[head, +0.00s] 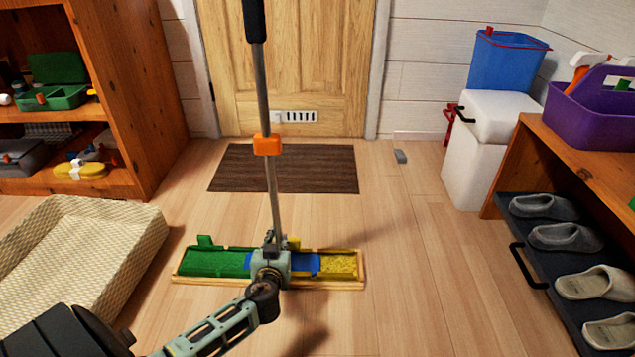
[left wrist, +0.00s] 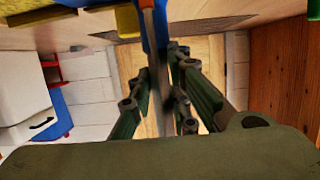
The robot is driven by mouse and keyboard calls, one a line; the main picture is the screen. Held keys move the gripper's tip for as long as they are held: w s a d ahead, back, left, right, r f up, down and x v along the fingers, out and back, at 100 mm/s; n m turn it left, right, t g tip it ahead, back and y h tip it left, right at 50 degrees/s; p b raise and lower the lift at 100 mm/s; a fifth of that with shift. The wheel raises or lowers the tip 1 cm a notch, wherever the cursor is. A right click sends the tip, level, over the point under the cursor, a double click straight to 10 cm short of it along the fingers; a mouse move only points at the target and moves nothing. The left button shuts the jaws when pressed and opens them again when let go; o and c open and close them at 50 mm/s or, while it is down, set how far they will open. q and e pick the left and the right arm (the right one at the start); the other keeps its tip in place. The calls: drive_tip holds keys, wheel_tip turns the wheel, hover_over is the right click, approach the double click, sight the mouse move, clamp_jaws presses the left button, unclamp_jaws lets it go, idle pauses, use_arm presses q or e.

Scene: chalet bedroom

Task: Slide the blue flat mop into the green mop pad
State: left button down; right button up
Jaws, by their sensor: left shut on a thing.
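The blue flat mop has a blue plate (head: 306,263) low down and a grey pole (head: 272,190) with an orange collar (head: 267,145) and black grip. It stands nearly upright, leaning slightly left at the top. The green mop pad (head: 215,263) lies to the left of the plate, with a small green tab raised at its back. My left gripper (head: 270,262) is shut on the lower pole and hides where plate and green pad meet. In the left wrist view the fingers (left wrist: 160,85) flank the pole, with the blue plate (left wrist: 155,30) beyond. My right gripper is not in view.
A shallow wooden tray (head: 190,281) frames the green pad and a yellow pad (head: 338,265) at right. A woven basket (head: 75,245) stands left, a dark doormat (head: 285,168) behind. A white bin (head: 480,150) and slipper rack are right. Floor right of the tray is clear.

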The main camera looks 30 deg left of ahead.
use_arm(q)
drive_tip(key=shift+s+a, duration=0.1)
drive_tip(key=shift+a, duration=0.05)
drive_tip(key=shift+s+a, duration=0.45)
drive_tip(key=shift+a, duration=0.25)
drive_tip(key=shift+s+a, duration=0.4)
drive_tip(key=shift+a, duration=0.25)
drive_tip(key=shift+s+a, duration=0.45)
drive_tip(key=shift+a, duration=0.25)
drive_tip(key=shift+a, duration=0.1)
drive_tip(key=shift+s+a+b, duration=0.25)
drive_tip(key=shift+s+a, duration=0.4)
drive_tip(key=shift+a, duration=0.35)
drive_tip(key=shift+s+a+b, duration=0.2)
drive_tip(key=shift+s+a, duration=0.45)
drive_tip(key=shift+a, duration=0.35)
drive_tip(key=shift+a, duration=0.1)
drive_tip(key=shift+s+a, duration=0.45)
drive_tip(key=shift+a, duration=0.25)
drive_tip(key=shift+s+a, duration=0.4)
drive_tip(key=shift+a, duration=0.25)
drive_tip(key=shift+s+a, duration=0.45)
drive_tip(key=shift+a, duration=0.25)
drive_tip(key=shift+a, duration=0.1)
drive_tip(key=shift+s+a, duration=0.5)
drive_tip(key=shift+a, duration=0.2)
drive_tip(key=shift+s+a, duration=0.45)
drive_tip(key=shift+a, duration=0.25)
